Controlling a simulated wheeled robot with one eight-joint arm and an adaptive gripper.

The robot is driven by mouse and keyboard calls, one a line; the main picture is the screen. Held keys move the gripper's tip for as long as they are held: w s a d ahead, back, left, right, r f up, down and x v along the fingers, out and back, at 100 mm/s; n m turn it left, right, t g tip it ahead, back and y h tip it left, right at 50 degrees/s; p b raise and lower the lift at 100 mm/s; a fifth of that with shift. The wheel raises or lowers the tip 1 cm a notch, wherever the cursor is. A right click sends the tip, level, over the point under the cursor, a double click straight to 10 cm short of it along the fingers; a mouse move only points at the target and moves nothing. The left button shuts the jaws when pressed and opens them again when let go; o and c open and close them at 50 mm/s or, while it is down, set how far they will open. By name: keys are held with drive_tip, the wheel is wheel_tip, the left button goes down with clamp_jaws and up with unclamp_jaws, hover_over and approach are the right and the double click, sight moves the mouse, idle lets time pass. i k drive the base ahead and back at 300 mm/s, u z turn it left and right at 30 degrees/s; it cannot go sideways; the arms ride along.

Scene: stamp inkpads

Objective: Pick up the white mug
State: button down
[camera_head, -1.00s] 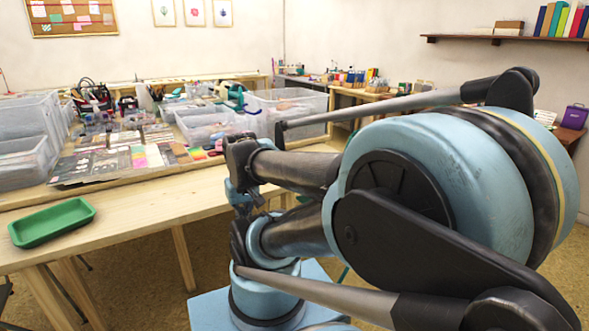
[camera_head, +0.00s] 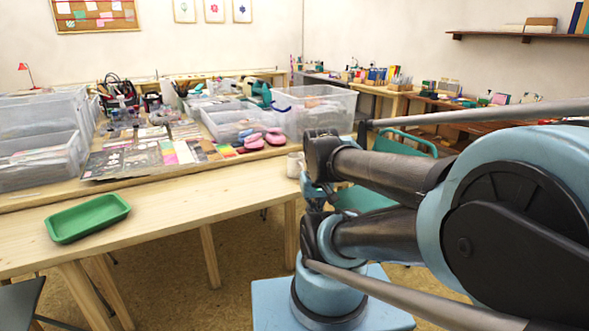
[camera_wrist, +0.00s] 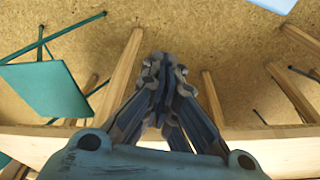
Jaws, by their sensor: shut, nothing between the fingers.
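The white mug (camera_head: 294,165) stands on the right end of the light wooden table (camera_head: 215,195) in the head view. It is small there, and my arm is just to its right. I cannot make out the mug in the wrist view. My gripper (camera_wrist: 160,65) shows in the wrist view with its fingers together and nothing between them. It points at the floor near the table's edge. In the head view the fingertips are not clear behind my arm.
A green tray (camera_head: 88,219) lies on the table's front left. Clear bins (camera_head: 318,112), pink items (camera_head: 264,139) and craft sheets crowd the raised back part. The front strip between tray and mug is clear. A teal chair (camera_head: 364,198) stands right of the table.

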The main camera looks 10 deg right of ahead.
sight(296, 160)
drive_tip(key=z, duration=1.85)
drive_tip(key=k, duration=1.2)
drive_tip(key=u, duration=1.3)
drive_tip(key=i, duration=0.5)
drive_tip(key=z, duration=0.05)
